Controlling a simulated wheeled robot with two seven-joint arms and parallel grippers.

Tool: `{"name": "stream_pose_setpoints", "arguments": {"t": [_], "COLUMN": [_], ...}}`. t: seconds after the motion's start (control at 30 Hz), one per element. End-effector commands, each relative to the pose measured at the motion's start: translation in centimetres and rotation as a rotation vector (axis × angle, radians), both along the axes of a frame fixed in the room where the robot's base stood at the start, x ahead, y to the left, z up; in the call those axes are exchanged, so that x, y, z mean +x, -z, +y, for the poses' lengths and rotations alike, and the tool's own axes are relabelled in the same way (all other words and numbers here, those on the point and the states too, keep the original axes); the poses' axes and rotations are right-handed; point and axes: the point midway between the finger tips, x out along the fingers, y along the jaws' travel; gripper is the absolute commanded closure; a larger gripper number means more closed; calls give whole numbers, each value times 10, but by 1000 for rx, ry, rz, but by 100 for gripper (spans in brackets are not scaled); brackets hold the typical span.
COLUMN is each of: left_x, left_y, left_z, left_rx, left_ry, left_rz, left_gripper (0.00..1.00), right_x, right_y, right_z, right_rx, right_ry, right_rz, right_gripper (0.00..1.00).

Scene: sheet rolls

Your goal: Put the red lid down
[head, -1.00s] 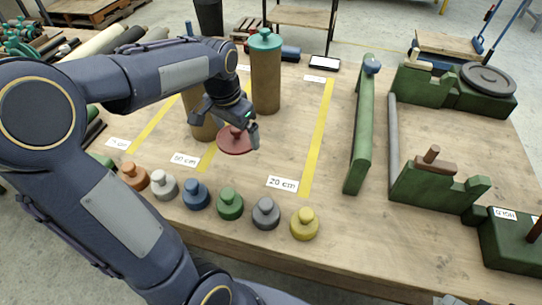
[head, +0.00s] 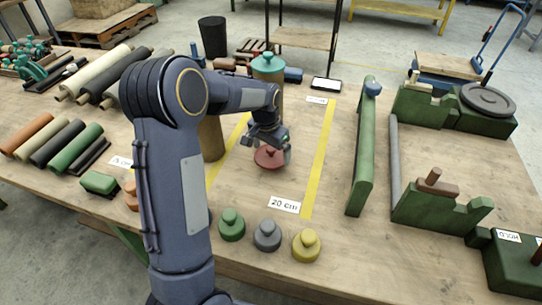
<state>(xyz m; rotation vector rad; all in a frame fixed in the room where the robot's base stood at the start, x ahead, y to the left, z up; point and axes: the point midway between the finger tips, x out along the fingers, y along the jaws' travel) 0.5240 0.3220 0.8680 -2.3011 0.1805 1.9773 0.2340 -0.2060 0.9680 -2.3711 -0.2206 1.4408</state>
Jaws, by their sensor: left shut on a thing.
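The red lid (head: 267,158) is a round disc with a knob. It is low over or on the wooden table (head: 285,185), between two yellow lines and behind the "20 cm" label (head: 284,205); I cannot tell whether it touches the wood. My left gripper (head: 271,147) is shut on the lid from above, and its fingers partly hide the knob. My right gripper is not in view.
A brown roll with a teal lid (head: 268,66) stands behind my left gripper, and another brown roll (head: 212,140) stands to its left. Green (head: 231,226), grey (head: 267,237) and yellow (head: 306,246) lids line the front edge. A green rail (head: 363,150) stands right.

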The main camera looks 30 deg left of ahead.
Motion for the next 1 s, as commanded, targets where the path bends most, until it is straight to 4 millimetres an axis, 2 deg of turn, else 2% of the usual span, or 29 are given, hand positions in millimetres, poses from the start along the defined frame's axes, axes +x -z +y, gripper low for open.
{"name": "stream_pose_setpoints", "arguments": {"t": [0.2,0.57,0.6,0.63,0.87,1.0], "left_x": [0,0,0,0,0,0], "left_y": [30,35,35,34,33,22], "left_z": [0,0,0,0,0,0], "left_rx": [-1,0,0,0,0,1], "left_ry": [0,0,0,0,0,0], "left_rz": [3,1,1,1,1,-3], "left_gripper": [26,26,3,0,0,0], "right_x": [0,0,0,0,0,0], "right_y": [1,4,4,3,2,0], "right_z": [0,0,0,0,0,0], "right_rx": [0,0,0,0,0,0], "right_ry": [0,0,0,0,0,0], "right_rz": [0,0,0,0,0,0], "right_gripper": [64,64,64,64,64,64]}}
